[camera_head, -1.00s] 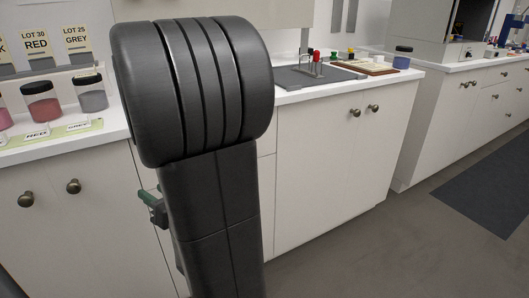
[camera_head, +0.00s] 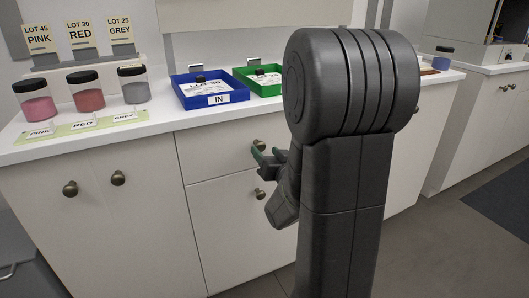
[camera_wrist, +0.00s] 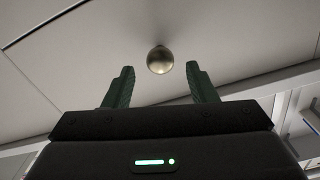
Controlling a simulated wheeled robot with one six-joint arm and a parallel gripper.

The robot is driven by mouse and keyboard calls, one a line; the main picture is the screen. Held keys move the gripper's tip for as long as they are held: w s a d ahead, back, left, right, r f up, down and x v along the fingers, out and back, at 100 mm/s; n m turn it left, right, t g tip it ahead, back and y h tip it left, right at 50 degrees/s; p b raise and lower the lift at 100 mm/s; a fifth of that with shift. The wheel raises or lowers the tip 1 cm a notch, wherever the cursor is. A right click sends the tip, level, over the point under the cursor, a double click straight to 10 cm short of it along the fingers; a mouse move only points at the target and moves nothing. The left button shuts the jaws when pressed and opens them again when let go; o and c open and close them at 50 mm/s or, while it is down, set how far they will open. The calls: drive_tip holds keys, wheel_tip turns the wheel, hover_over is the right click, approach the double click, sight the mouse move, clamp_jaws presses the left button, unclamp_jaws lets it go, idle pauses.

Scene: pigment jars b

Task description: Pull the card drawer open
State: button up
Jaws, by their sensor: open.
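A pale drawer front (camera_head: 215,152) sits under the counter, left of my arm, and looks shut. Its round brass knob (camera_head: 259,146) is near my gripper (camera_head: 267,160). No label on the front is readable. In the wrist view my gripper (camera_wrist: 160,78) is open, its two green fingers apart. A brass knob (camera_wrist: 160,60) shows between and just beyond the fingertips, with no visible contact. The pale front panel (camera_wrist: 110,50) around it also shows. My arm hides the right part of the cabinet in the head view.
A lower front has another knob (camera_head: 260,193). A blue tray (camera_head: 211,98) and a green tray (camera_head: 264,91) stand on the counter above. Pink (camera_head: 37,101), red (camera_head: 86,91) and grey (camera_head: 133,86) jars stand at left. Left cabinet doors have knobs (camera_head: 70,188).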

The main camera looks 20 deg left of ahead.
drive_tip(key=shift+x, duration=1.15)
clamp_jaws()
drive_tip(key=shift+d, duration=0.15)
